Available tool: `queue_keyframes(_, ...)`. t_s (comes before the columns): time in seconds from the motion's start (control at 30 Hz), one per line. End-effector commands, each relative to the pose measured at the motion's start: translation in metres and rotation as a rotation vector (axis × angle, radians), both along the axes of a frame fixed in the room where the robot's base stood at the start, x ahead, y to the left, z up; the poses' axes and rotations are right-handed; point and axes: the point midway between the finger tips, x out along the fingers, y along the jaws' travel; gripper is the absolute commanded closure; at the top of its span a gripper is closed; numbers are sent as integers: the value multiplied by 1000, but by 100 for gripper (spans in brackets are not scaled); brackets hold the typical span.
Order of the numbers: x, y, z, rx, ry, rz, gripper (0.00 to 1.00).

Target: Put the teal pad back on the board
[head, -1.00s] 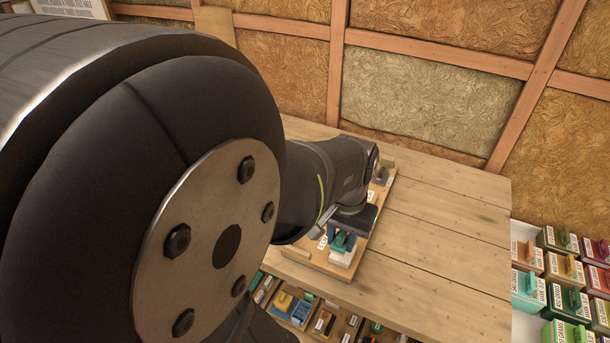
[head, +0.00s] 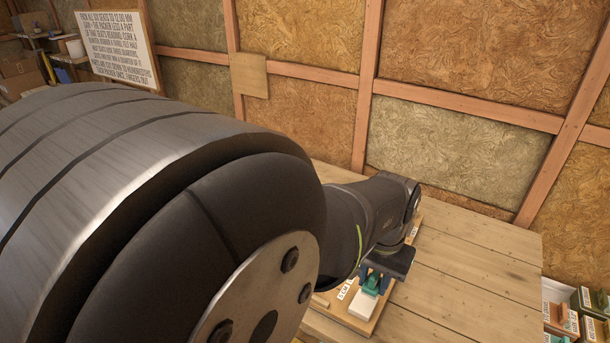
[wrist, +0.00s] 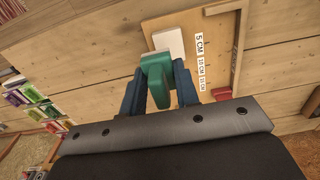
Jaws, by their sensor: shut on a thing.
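The teal pad (wrist: 154,78) is a teal-green piece with a raised grip, held between the blue fingers of my gripper (wrist: 158,88). In the head view the pad (head: 371,284) shows below my dark wrist, with a white block (head: 362,306) just in front of it. The wooden board (wrist: 222,55) lies on the table and carries printed labels, including "5 CM". In the wrist view the white block (wrist: 169,42) is at the pad's far end and partly hidden by it. I cannot tell whether the pad touches the block or the board.
The plank table (head: 470,285) is clear to the right of the board. A red piece (wrist: 221,93) sits by the board's edge strip. Labelled boxes (head: 595,330) stand beyond the table at right. The insulated wall (head: 455,147) rises behind. My arm hides much of the left.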

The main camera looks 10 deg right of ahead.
Motion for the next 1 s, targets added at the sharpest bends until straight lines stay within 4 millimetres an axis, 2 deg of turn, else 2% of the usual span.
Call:
queue_keyframes(0.2, -7, -61, 5, 4, 4, -8, 93)
queue_keyframes(0.3, -12, -84, 7, 3, 3, -7, 93)
queue_keyframes(0.43, -17, -102, 7, 3, 3, -3, 93)
queue_keyframes(0.57, -7, -104, 0, 6, 4, 3, 93)
queue_keyframes(0.9, 66, -81, -46, 5, 5, 5, 93)
queue_keyframes(1.0, 81, -77, -55, 5, 5, 4, 93)
